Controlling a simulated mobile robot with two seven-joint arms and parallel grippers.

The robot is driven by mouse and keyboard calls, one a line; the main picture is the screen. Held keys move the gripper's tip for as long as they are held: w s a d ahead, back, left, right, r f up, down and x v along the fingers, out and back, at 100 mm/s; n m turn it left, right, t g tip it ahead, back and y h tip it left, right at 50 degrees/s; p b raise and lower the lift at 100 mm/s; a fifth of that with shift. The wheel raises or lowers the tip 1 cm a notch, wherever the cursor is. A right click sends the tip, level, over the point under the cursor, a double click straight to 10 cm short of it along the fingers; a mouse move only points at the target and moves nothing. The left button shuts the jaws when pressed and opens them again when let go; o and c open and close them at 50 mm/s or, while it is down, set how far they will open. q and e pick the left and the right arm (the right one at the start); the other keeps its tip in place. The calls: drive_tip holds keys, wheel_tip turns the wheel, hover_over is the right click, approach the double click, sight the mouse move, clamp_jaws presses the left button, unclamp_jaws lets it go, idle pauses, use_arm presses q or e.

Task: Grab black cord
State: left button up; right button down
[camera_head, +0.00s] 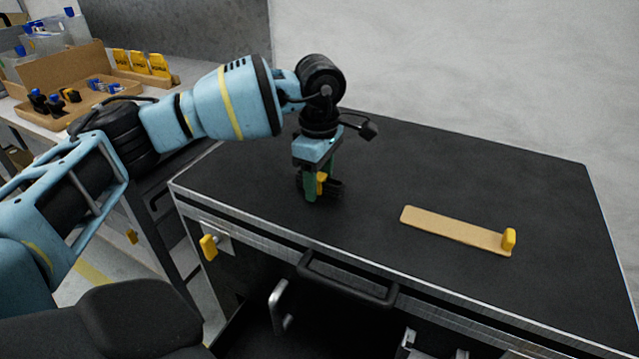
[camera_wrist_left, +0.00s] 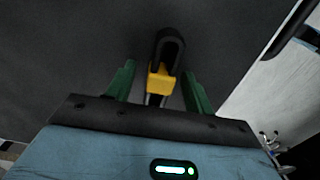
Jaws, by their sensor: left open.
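My left gripper (camera_head: 318,188) points down over the black table top, its green fingers apart. In the left wrist view, the left gripper (camera_wrist_left: 158,82) has one finger on each side of a yellow piece (camera_wrist_left: 159,80). A black loop, seemingly the black cord (camera_wrist_left: 169,33), extends from this yellow piece beyond the fingertips. In the head view the yellow piece (camera_head: 321,183) shows between the fingers, with dark parts of the cord beside it, partly hidden. I cannot tell whether a finger touches it. My right gripper is not in view.
A tan wooden strip (camera_head: 455,230) with a yellow block (camera_head: 509,240) at its end lies to the right on the table top (camera_head: 530,190). A black handle (camera_head: 345,285) and an open drawer are at the front. A side bench holds a cardboard tray (camera_head: 95,103).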

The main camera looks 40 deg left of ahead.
sight(320, 176)
use_arm(q)
drive_tip(key=c, duration=1.1)
drive_tip(key=shift+c, duration=0.2)
drive_tip(key=shift+r, duration=0.2)
drive_tip(key=shift+r, duration=0.2)
wheel_tip(320, 176, up, 3)
drive_tip(key=shift+r+p, duration=0.1)
drive_tip(key=shift+p, duration=0.3)
drive_tip(key=s+d+r, duration=0.1)
drive_tip(key=s+d, duration=0.8)
drive_tip(key=s, duration=0.4)
drive_tip(key=shift+d+p, duration=0.2)
drive_tip(key=shift+p, duration=0.25)
